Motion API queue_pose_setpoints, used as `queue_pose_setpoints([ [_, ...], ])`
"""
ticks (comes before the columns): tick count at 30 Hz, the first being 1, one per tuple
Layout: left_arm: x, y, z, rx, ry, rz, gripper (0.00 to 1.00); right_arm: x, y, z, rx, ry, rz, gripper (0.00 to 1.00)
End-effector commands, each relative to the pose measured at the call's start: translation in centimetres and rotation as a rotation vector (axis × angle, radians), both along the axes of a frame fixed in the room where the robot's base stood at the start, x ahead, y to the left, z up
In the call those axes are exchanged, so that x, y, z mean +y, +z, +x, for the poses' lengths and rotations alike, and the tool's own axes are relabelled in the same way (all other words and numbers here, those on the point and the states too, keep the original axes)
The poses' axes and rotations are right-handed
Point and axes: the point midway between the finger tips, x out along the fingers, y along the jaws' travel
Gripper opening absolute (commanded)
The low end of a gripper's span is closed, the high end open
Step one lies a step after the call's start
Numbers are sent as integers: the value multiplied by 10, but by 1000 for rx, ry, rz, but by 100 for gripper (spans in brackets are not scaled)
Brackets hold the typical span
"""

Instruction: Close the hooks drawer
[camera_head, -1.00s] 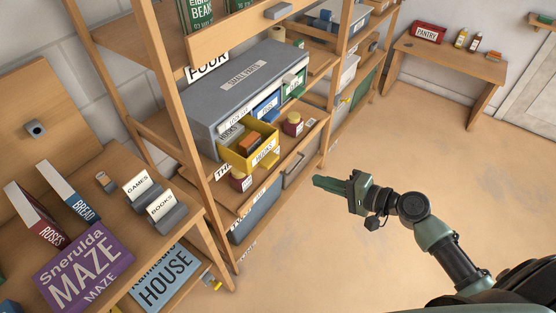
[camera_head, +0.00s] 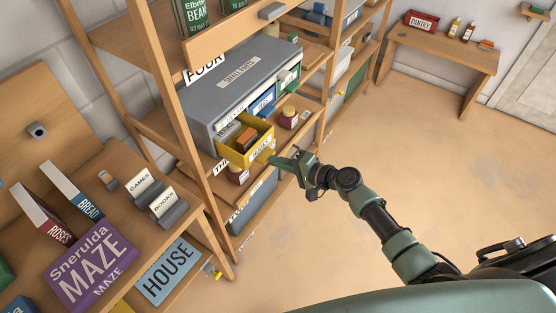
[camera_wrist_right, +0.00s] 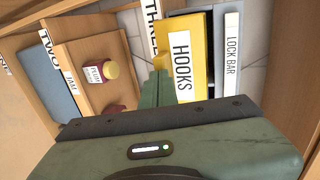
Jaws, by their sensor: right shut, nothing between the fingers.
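The yellow hooks drawer (camera_head: 236,159) sticks out of the grey small parts cabinet (camera_head: 207,108) on the shelf rack. An orange-brown block (camera_head: 246,140) lies in it. My right gripper (camera_head: 272,159) is shut and empty, with its fingertips at the drawer's labelled front. In the right wrist view the HOOKS front (camera_wrist_right: 202,35) stands just beyond my fingers (camera_wrist_right: 158,80); I cannot tell whether they touch it. My left gripper is not in view.
A blue drawer (camera_head: 264,104) and a green drawer (camera_head: 287,79) sit beside it in the cabinet. Jars (camera_head: 288,117) stand on the shelf close by. A wooden upright (camera_head: 181,127) is left of the drawer. The floor (camera_head: 400,150) at right is open.

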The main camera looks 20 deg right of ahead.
Motion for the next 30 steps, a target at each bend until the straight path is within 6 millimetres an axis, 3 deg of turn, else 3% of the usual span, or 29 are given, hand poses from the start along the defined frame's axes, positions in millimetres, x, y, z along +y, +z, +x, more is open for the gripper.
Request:
queue_pose_setpoints([
  [8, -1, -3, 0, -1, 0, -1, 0, 3, -1, 4, -2, 0, 1, 0],
  [22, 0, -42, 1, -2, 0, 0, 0, 68, -3, 88, -2, 0, 2, 0],
  [30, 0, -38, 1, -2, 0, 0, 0, 67, 0, 87, 0, -1, 0, 0],
])
